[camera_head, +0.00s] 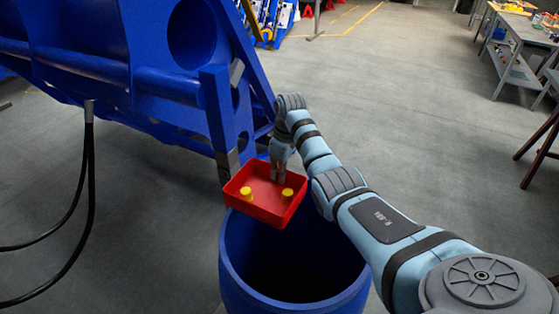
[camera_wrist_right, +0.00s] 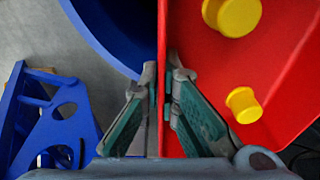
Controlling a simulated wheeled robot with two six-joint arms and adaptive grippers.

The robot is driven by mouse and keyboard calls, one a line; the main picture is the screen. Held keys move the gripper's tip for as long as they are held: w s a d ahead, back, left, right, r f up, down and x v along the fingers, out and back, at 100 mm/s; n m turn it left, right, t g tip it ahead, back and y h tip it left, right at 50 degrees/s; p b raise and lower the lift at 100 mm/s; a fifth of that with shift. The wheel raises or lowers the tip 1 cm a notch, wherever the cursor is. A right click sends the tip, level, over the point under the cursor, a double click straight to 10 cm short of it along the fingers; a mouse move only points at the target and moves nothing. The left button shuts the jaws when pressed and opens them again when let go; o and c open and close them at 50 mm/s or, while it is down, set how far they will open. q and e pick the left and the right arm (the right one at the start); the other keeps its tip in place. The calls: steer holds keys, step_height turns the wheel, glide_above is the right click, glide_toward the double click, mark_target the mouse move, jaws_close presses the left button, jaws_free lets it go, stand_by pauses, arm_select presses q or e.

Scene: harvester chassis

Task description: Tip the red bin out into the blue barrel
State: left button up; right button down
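The red bin (camera_head: 258,211) is a shallow open tray held up by its wall, roughly level, at the far side of the blue barrel's mouth. Two yellow cylinders lie inside it, one at the left (camera_head: 246,193) and one at the right (camera_head: 287,193). The blue barrel (camera_head: 237,285) stands open below and nearer; its inside is dark. My right gripper (camera_head: 277,177) is shut on the bin's wall. In the right wrist view its fingers (camera_wrist_right: 164,80) sit on either side of the red wall (camera_wrist_right: 163,30). My left gripper is out of view.
A large blue harvester chassis (camera_head: 80,60) fills the upper left, its bracket (camera_head: 217,110) close beside the bin. Black hoses (camera_head: 88,170) hang at the left. Workbenches (camera_head: 515,40) stand far right. The grey floor between is clear.

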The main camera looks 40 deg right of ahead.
mark_target(297, 179)
step_height(297, 179, down, 4)
steer(key=f+m+b, duration=0.1)
steer(key=m+b, duration=0.1)
steer(key=b, duration=0.1)
steer(key=s+r+t+y+b, duration=0.1)
steer(key=t+b, duration=0.4)
steer(key=s+d+r+t+y+b, duration=0.1)
steer(key=r+t+y+b, duration=0.1)
steer(key=t+b, duration=0.3)
steer(key=s+d+r+t+y+b, duration=0.1)
steer(key=r+t+b, duration=0.1)
steer(key=t+b, duration=0.3)
steer(key=shift+s+r+n, duration=0.2)
steer(key=shift+s+n, duration=0.1)
steer(key=shift+s, duration=0.1)
steer(key=shift+s+r+t+y, duration=0.1)
steer(key=shift+s+t+y, duration=0.05)
steer(key=shift+t+y, duration=0.15)
steer(key=shift+s+d+r+t+y+b, duration=0.15)
steer(key=shift+s+t+y+b, duration=0.15)
steer(key=shift+s+t, duration=0.35)
steer(key=shift+r, duration=0.15)
